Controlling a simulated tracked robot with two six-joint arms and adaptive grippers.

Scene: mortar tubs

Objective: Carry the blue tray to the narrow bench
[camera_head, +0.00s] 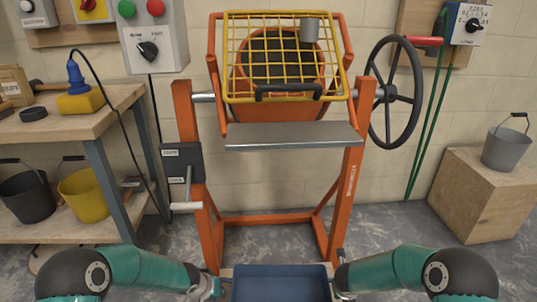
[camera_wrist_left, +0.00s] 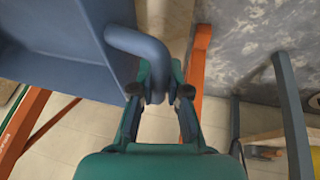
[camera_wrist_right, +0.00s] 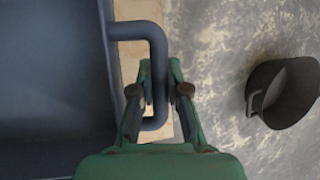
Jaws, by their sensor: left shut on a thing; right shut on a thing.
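The blue tray (camera_head: 280,286) is at the bottom middle of the head view, its near part cut off. The visible part of its inside is empty. My left gripper (camera_head: 213,288) is shut on the tray's left handle, and the handle (camera_wrist_left: 142,45) shows between its fingers in the left wrist view. My right gripper (camera_head: 342,284) is shut on the right handle (camera_wrist_right: 157,45), seen in the right wrist view. A pale wooden surface (camera_wrist_right: 131,62) shows below the tray there. I cannot tell whether it is the narrow bench or whether the tray touches it.
An orange mixer frame (camera_head: 325,222) with a yellow grille (camera_head: 285,40) and a black handwheel (camera_head: 392,92) stands ahead. A workbench (camera_head: 110,110) with buckets below is at left. A wooden block (camera_head: 478,198) bearing a grey bucket (camera_head: 506,148) is at right.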

